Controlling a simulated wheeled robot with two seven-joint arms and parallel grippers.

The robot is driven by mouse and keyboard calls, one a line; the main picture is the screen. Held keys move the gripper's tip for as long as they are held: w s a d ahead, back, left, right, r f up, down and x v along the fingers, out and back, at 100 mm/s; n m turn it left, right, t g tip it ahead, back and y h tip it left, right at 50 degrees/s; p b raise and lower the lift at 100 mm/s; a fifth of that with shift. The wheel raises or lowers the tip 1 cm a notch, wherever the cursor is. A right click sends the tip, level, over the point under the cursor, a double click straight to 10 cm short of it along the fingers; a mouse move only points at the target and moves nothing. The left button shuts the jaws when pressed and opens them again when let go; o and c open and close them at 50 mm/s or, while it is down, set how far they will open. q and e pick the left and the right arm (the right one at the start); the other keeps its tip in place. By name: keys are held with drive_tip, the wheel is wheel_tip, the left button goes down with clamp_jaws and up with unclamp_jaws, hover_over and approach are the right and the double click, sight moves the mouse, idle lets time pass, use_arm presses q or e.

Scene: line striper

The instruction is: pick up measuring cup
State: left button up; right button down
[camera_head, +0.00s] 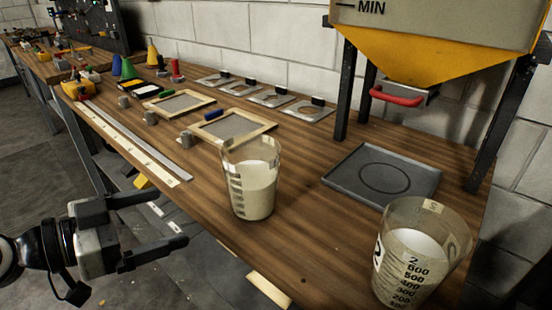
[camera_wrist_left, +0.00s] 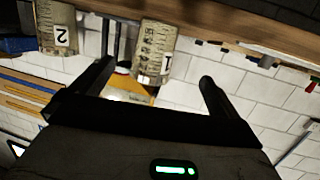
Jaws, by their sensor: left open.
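Two clear measuring cups with white contents stand upright on the wooden workbench. One measuring cup (camera_head: 252,192) is near the front edge in the middle of the head view. The other, marked 2 (camera_head: 412,270), is at the lower right. The left wrist view, upside down, shows a cup marked 1 (camera_wrist_left: 156,48) ahead of the fingers and the cup marked 2 (camera_wrist_left: 55,28) to its left. My left gripper (camera_head: 172,216) is open and empty, off the bench's front edge and left of the middle cup, touching neither. It also shows in the wrist view (camera_wrist_left: 157,75). My right gripper is not seen.
A grey square tray (camera_head: 345,182) lies under a hopper (camera_head: 425,60) with a red handle (camera_head: 397,97) and black legs. Framed screens (camera_head: 265,126), a long ruler (camera_head: 130,140) and coloured cones (camera_head: 152,54) lie further left. Bare wood surrounds the middle cup.

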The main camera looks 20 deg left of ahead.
sight(229, 190)
use_arm(q)
drive_tip(key=p+x, duration=0.1)
drive_tip(key=x, duration=0.2)
drive_tip(key=p+x, duration=0.1)
drive_tip(key=x, duration=0.2)
drive_tip(key=r+p+x, duration=0.1)
drive_tip(key=p+x, duration=0.1)
drive_tip(key=x, duration=0.2)
drive_tip(key=shift+d, duration=0.2)
drive_tip(key=shift+w+d+f, duration=0.1)
drive_tip(key=shift+w, duration=0.05)
drive_tip(key=p+x, duration=0.1)
drive_tip(key=x, duration=0.1)
drive_tip(key=r+p+x, duration=0.1)
drive_tip(key=x, duration=0.1)
drive_tip(key=shift+w+d+f, duration=0.1)
drive_tip(key=shift+w+d, duration=0.2)
drive_tip(key=shift+w, duration=0.1)
drive_tip(key=shift+w+d+f, duration=0.15)
drive_tip(key=shift+w+f, duration=0.05)
drive_tip(key=c, duration=1.2)
drive_tip(key=shift+r, duration=0.15)
drive_tip(key=shift+c, duration=1.3)
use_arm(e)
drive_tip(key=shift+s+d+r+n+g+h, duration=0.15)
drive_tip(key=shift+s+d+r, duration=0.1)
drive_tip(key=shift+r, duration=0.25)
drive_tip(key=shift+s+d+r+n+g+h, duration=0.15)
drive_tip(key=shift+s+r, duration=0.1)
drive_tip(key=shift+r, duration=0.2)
